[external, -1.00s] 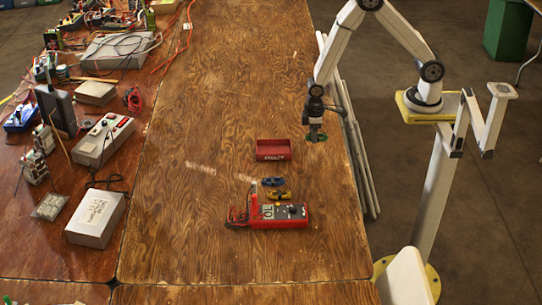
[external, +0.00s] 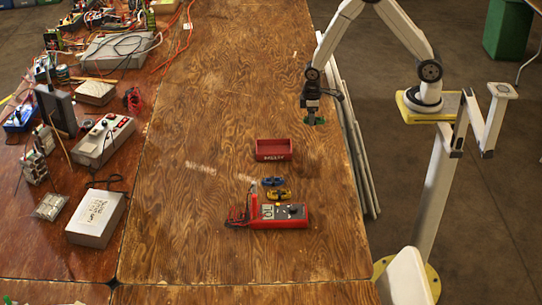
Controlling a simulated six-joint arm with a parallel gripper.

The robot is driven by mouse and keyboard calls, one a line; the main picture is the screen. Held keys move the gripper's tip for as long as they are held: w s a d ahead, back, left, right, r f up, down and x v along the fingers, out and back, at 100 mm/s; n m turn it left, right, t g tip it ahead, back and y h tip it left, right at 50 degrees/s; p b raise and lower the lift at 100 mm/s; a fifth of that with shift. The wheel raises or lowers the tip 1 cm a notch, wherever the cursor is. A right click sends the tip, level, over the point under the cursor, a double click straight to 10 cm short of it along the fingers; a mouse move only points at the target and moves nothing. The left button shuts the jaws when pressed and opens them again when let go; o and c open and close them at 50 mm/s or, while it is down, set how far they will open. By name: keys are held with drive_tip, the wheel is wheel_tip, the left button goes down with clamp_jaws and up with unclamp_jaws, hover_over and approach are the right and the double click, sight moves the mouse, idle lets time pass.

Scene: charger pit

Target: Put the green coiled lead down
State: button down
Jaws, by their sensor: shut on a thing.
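The green coiled lead (external: 321,121) shows as a small dark green bit at my gripper's fingertips, partly hidden by the fingers. My gripper (external: 313,120) points down and is shut on it, over the right part of the wooden table (external: 240,100). Whether the lead touches the tabletop is hard to tell. A blue coiled lead (external: 273,181) and a yellow coiled lead (external: 279,194) lie on the table below and left of my gripper.
A red open box (external: 274,150) stands left of and below my gripper. A red multimeter (external: 280,215) lies nearer the front. The left table (external: 50,250) is crowded with equipment. The middle table's far part is clear.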

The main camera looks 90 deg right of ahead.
drive_tip(key=w+d+f, duration=0.2)
drive_tip(key=w+f, duration=0.2)
drive_tip(key=w, duration=0.5)
hover_over(270, 152)
drive_tip(key=s, duration=0.1)
drive_tip(key=f, duration=0.4)
drive_tip(key=shift+s+a+f, duration=0.2)
drive_tip(key=shift+f, duration=0.05)
drive_tip(key=shift+w+f, duration=0.4)
drive_tip(key=shift+w+d+f, duration=0.1)
drive_tip(key=shift+w+f, duration=0.15)
drive_tip(key=shift+f, duration=1.6)
drive_tip(key=shift+f, duration=0.6)
